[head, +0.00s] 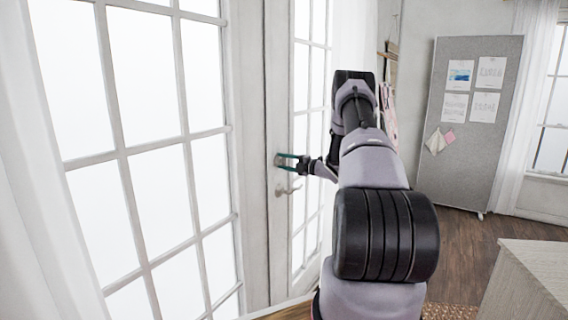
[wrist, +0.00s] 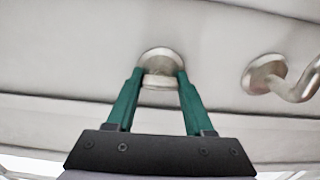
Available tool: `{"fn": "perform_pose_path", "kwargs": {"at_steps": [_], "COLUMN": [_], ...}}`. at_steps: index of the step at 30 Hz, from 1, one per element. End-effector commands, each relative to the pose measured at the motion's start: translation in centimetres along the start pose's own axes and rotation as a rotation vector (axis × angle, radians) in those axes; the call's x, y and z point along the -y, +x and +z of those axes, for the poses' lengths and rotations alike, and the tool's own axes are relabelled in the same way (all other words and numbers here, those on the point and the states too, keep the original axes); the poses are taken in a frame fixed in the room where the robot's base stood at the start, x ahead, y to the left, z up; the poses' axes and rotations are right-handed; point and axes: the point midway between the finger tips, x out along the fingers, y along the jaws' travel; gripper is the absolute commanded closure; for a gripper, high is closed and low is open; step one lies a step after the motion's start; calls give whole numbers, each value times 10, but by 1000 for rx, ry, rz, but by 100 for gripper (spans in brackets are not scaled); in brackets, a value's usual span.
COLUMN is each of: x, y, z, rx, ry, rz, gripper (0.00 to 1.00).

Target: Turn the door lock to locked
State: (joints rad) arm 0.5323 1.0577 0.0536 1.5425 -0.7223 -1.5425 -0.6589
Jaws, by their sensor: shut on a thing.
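The door lock (wrist: 162,60) is a round metal plate with a thumb-turn on the white door (head: 279,215). My gripper (wrist: 158,82) has its two green fingers on either side of the thumb-turn, shut on it. In the head view my gripper (head: 283,160) reaches the door edge just above the lever handle (head: 288,190). The fingers hide most of the lock there. The door handle (wrist: 275,78) also shows to the right of the lock in the wrist view. The exact angle of the turn is hard to tell.
Glazed panes (head: 150,130) fill the left side. A grey pinboard (head: 470,150) with papers stands at the back right. A wooden cabinet (head: 535,270) is at the lower right. Wooden floor (head: 463,245) lies open between them.

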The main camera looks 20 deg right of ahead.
Motion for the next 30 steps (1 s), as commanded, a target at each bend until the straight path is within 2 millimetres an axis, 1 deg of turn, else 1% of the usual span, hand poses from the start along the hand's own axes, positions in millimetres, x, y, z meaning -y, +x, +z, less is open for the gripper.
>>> {"fn": "perform_pose_path", "kwargs": {"at_steps": [3, 4, 6, 14, 17, 20, 30], "x": [2, 2, 2, 1, 0, 0, 1], "y": [-2, -2, -2, -1, -4, -15, -81], "z": [0, 1, 1, 0, 1, 1, 1], "rx": [1, 1, 1, 0, 1, 3, 4], "ry": [0, 0, 0, 1, 1, 2, 1], "rz": [-3, -3, -3, -1, -1, -2, -2], "gripper": [100, 40, 18, 18, 18, 18, 18]}}
